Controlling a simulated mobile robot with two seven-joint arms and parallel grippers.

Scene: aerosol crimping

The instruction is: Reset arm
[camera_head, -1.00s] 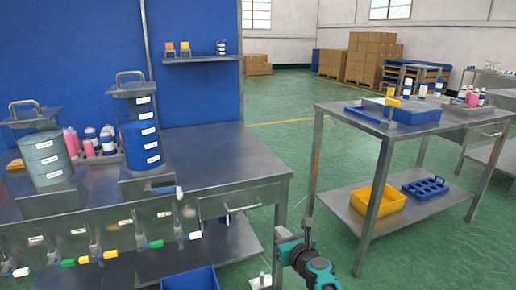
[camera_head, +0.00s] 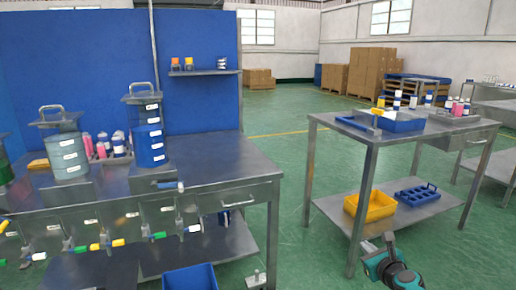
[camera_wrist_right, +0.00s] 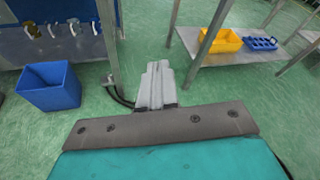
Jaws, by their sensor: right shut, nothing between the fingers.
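My right gripper (camera_head: 388,238) shows at the bottom right in the head view, over the green floor in front of the right-hand table. In the right wrist view the gripper (camera_wrist_right: 156,72) points forward with its grey fingers together and nothing between them. It is clear of the benches and touches nothing that I can see. My left gripper is in neither view.
The left workbench (camera_head: 225,165) carries clear-walled tanks and bottles, with valves along its front. A blue bin (camera_head: 190,278) stands on the floor before it. The right table (camera_head: 345,128) has a yellow tray (camera_head: 370,207) on its lower shelf. Green floor lies between them.

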